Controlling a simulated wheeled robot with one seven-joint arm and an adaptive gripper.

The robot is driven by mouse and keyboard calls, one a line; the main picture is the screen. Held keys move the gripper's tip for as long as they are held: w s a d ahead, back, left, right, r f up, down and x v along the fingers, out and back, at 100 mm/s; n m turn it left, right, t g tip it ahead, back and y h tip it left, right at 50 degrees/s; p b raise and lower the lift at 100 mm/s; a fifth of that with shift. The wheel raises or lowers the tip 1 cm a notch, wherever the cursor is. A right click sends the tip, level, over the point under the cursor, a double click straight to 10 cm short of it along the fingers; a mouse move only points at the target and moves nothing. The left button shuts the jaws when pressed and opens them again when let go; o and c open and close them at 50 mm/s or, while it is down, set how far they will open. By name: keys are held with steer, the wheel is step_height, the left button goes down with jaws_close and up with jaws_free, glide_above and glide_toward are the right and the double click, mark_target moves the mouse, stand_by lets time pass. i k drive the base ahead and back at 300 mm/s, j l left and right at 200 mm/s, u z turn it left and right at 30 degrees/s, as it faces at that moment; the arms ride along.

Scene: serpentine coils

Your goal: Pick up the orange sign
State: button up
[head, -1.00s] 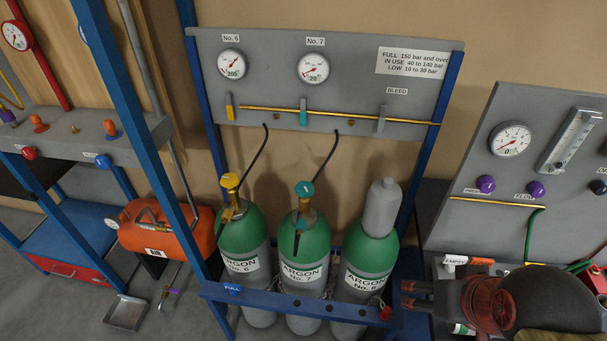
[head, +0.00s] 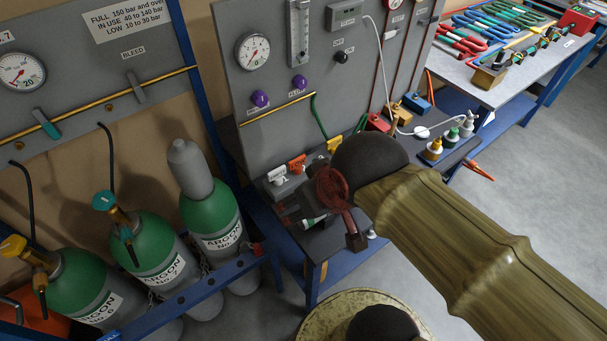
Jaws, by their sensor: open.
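The orange sign (head: 297,164) is a small tag with a white label. It stands upright on a grey holder at the left end of the bench below the gauge panel, between a white sign (head: 277,178) and a yellow sign (head: 335,144). My gripper (head: 318,224), dark with a reddish body, is open over the front of the bench. In the picture it is just below and right of the orange sign, apart from it. My wrist and arm hide part of the bench to the right.
A white-and-green item (head: 312,222) lies by my fingers. The gauge panel (head: 232,95) rises behind the signs. Green-topped argon cylinders (head: 212,212) stand in a blue rack at left. Small bottles (head: 450,138) stand on the bench at right. A farther table (head: 489,93) holds coloured coils.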

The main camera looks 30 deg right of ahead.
mark_target(295, 166)
steer(key=l+z, duration=0.3)
steer(key=i+l, duration=0.1)
steer(key=l, duration=0.25)
steer(key=i+l, duration=0.1)
steer(key=l, duration=0.25)
steer(key=i+l, duration=0.3)
